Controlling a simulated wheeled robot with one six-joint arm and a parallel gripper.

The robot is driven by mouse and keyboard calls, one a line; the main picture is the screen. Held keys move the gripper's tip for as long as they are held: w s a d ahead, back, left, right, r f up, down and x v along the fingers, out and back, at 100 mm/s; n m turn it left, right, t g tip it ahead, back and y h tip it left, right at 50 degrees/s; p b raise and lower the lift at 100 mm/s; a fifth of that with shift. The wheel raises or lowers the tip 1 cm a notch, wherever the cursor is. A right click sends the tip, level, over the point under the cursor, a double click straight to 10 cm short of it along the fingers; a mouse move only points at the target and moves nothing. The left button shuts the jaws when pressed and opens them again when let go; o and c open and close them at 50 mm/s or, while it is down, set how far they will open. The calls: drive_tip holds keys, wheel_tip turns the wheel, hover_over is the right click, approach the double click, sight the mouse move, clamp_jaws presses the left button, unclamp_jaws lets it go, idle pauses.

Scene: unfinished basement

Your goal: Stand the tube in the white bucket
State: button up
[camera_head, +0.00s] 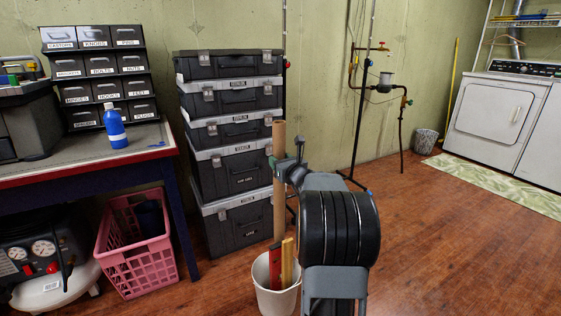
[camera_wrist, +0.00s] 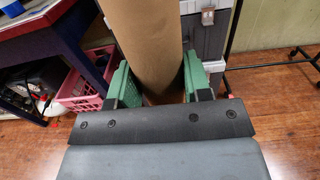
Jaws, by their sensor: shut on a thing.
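A long brown cardboard tube (camera_head: 280,205) stands upright in the head view, in front of the stacked cases. My gripper (camera_head: 285,168) is shut on it at its upper part. In the wrist view the tube (camera_wrist: 148,40) sits between the green finger pads of my gripper (camera_wrist: 160,85). The white bucket (camera_head: 276,299) stands on the floor below, with a red piece and yellow pieces sticking up from it. The tube's lower end shows near these pieces, at about the bucket's rim; I cannot tell whether it is over, behind or inside the bucket. My arm hides the bucket's right side.
Stacked black and grey cases (camera_head: 241,170) stand behind the tube. A pink basket (camera_head: 150,266) sits left of the bucket under the workbench (camera_head: 150,146). A pipe stand (camera_head: 359,100) rises behind my arm. Wooden floor (camera_head: 455,250) is clear at the right.

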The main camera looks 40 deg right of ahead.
sight(282, 196)
drive_tip(key=shift+f, duration=6.6)
drive_tip(key=o, duration=1.1)
drive_tip(key=shift+f, duration=0.1)
drive_tip(key=shift+c, duration=0.2)
drive_tip(key=s+a+p, duration=0.1)
drive_tip(key=s+p, duration=0.3)
drive_tip(key=s, duration=0.9)
drive_tip(key=shift+s+a, duration=0.4)
